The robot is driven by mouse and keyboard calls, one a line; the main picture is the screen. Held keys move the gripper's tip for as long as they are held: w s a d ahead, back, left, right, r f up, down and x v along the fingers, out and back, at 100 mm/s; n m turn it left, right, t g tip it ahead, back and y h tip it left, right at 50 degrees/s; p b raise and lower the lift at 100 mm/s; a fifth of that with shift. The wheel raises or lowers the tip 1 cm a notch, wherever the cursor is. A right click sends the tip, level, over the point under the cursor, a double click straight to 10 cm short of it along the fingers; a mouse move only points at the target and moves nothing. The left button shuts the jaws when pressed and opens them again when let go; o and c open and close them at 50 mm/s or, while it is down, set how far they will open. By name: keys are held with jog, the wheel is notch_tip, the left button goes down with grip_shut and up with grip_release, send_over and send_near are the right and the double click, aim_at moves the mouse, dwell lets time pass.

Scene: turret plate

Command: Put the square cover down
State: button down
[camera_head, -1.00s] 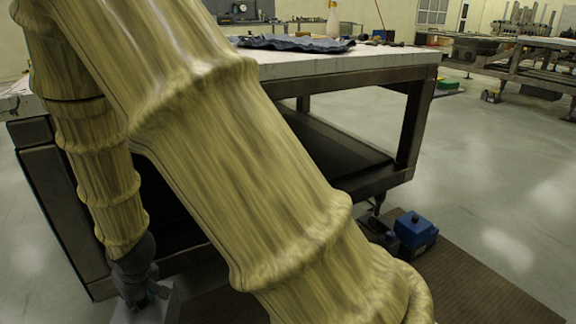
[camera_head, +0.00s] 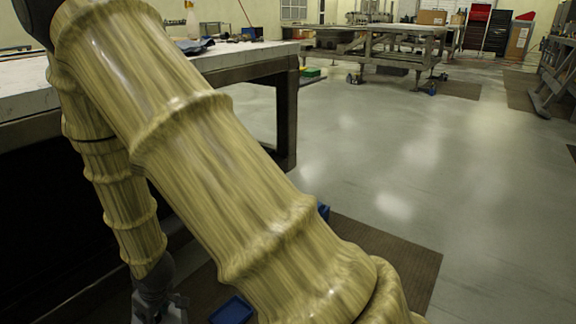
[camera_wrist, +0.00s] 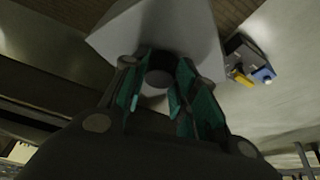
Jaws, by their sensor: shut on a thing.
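The square cover (camera_wrist: 195,27) is a pale grey plate, seen in the wrist view beyond my fingers. My gripper (camera_wrist: 160,95) is shut on it, with a dark round knob (camera_wrist: 160,78) between the teal-padded fingers. In the head view my gripper (camera_head: 160,306) hangs low at the lower left, beside the workbench. The cover is mostly hidden or out of frame there. The wrist view shows floor and a brown mat beyond the cover.
A workbench (camera_head: 235,62) with a pale top stands at the left. A blue object (camera_head: 232,311) is low near my gripper, and another blue piece (camera_head: 323,211) shows behind my arm. A brown mat (camera_head: 400,255) lies on the floor. Open floor (camera_head: 480,190) spreads right.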

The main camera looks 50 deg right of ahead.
jog(key=s+d+f+n+y, duration=0.1)
jog(key=s+d+f+n, duration=0.15)
jog(key=f, duration=0.45)
jog(key=s+d+f+n+g+y+b, duration=0.1)
jog(key=s+f+n, duration=0.1)
jog(key=s+f, duration=0.35)
jog(key=s+d+f+n+y, duration=0.1)
jog(key=s+f+n, duration=0.1)
jog(key=f, duration=0.7)
jog(key=w+a+f+b, duration=0.1)
jog(key=w+f+b, duration=0.1)
jog(key=w+b, duration=0.2)
jog(key=w+a+f+b, duration=0.2)
jog(key=w+b, duration=0.3)
jog(key=w, duration=0.6)
jog(key=shift+f+b, duration=0.3)
jog(key=shift+f, duration=0.1)
jog(key=shift+w+a+f, duration=0.1)
jog(key=shift+f, duration=0.05)
jog(key=c, duration=1.1)
grip_release()
